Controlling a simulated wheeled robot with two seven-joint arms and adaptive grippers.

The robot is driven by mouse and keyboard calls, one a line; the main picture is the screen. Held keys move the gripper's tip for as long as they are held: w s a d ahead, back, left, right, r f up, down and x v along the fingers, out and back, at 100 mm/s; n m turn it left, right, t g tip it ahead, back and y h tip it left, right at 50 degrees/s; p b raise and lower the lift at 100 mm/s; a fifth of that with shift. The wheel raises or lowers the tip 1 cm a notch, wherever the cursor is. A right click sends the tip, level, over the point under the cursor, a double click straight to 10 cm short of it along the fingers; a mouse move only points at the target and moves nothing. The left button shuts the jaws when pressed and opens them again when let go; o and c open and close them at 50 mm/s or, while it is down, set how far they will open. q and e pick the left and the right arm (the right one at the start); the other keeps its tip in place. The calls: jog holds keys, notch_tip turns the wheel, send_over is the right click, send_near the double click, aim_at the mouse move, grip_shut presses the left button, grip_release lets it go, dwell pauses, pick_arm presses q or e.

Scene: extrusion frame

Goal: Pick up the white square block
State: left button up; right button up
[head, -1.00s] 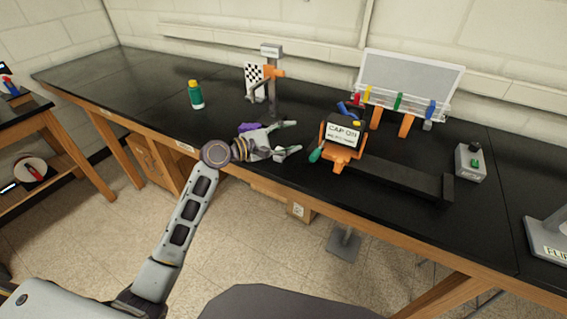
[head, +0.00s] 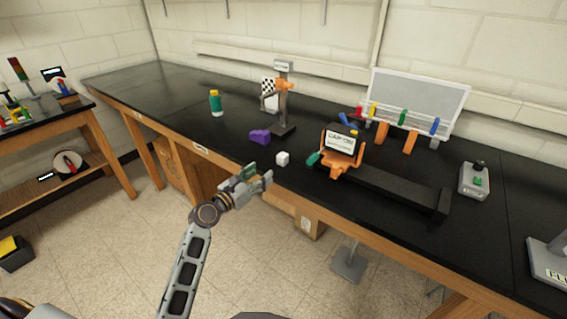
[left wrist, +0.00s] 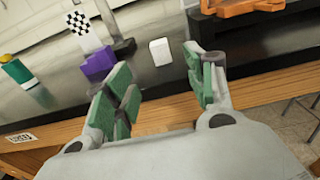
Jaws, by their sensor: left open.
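The white square block (head: 283,159) sits on the black bench top near its front edge. It stands clear of other things, between the purple block and the orange device. In the left wrist view the white block (left wrist: 160,51) is beyond the fingertips, between the two fingers in the picture. My left gripper (head: 262,176) is open and empty, just in front of the bench edge and short of the block. Its green-padded fingers also show in the left wrist view (left wrist: 160,78). My right gripper is not in view.
A purple block (head: 260,137) lies left of the white block. The orange device (head: 340,150) with a sign is close on the right. A camera stand (head: 284,100) and a green bottle (head: 216,103) are behind. The bench front edge (head: 285,188) is under my gripper.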

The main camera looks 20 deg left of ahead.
aim_at(280, 159)
pick_arm(q)
jog(key=x, duration=0.3)
jog(key=shift+w+d, duration=0.1)
jog(key=shift+w, duration=0.3)
jog(key=shift+w+d, duration=0.3)
jog(key=shift+w, duration=0.4)
jog(key=shift+x, duration=1.1)
jog(key=shift+w+d+f, duration=0.1)
jog(key=shift+w, duration=0.45)
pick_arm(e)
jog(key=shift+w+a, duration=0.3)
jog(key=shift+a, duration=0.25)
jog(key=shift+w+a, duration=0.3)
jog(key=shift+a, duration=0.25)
